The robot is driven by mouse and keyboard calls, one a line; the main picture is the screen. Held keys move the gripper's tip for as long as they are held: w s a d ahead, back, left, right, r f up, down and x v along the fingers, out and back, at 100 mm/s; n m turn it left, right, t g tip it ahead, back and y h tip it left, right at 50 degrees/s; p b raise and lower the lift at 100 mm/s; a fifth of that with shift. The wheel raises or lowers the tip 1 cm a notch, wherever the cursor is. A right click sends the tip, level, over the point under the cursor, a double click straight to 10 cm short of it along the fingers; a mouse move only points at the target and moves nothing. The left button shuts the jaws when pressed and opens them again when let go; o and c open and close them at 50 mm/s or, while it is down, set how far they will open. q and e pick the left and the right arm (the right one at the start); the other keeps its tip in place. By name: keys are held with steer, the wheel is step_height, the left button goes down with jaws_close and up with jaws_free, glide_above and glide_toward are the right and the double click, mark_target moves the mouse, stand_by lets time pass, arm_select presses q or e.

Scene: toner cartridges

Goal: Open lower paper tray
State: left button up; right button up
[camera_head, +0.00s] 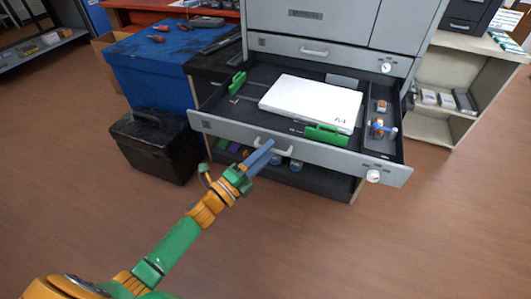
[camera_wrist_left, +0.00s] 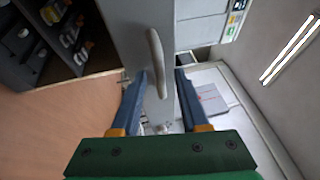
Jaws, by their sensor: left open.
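The lower paper tray (camera_head: 215,127) is pulled well out of the grey printer, its inside exposed. A white stack of paper marked A4 (camera_head: 312,101) lies in it between green guides. The tray's curved handle (camera_head: 284,152) is on its front panel. It also shows in the left wrist view (camera_wrist_left: 156,60), along the panel. My left gripper (camera_head: 266,151) is at the handle, overlapping its left part in the head view. Its two blue fingers (camera_wrist_left: 161,80) are spread, with the handle between them in the wrist view; I cannot tell whether they touch it. My right gripper is out of view.
An upper drawer with its own handle (camera_head: 314,52) is shut above the tray. A black case (camera_head: 153,150) stands on the floor at left, by a blue-covered table (camera_head: 153,80). A low shelf (camera_head: 440,125) stands at right. The floor in front is clear.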

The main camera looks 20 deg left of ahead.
arm_select(q)
steer(key=v, duration=0.7)
steer(key=shift+f, duration=0.1)
steer(key=s+a+f+n+g+y, duration=0.2)
steer(key=f+n, duration=0.2)
steer(key=f, duration=0.4)
steer(key=s+a+f+n+g+y, duration=0.1)
steer(key=s+f+n+g+y, duration=0.2)
steer(key=f, duration=0.5)
steer(key=s+a+f+n+g+y, duration=0.1)
steer(key=s+a+f+n+y, duration=0.1)
steer(key=f+n, duration=0.45)
steer(key=s+d+f+n+g+y, duration=0.1)
steer(key=s+f+n+g, duration=0.35)
steer(key=s+f, duration=0.65)
steer(key=s+d+f+n+g, duration=0.2)
steer(key=s+f+g, duration=0.1)
steer(key=s, duration=0.4)
steer(key=s+d+f+n+g, duration=0.1)
steer(key=s+f+g, duration=0.2)
steer(key=s, duration=0.4)
step_height(320, 180, up, 15)
steer(key=s+p, duration=0.1)
steer(key=p, duration=1.4)
steer(key=shift+s, duration=0.25)
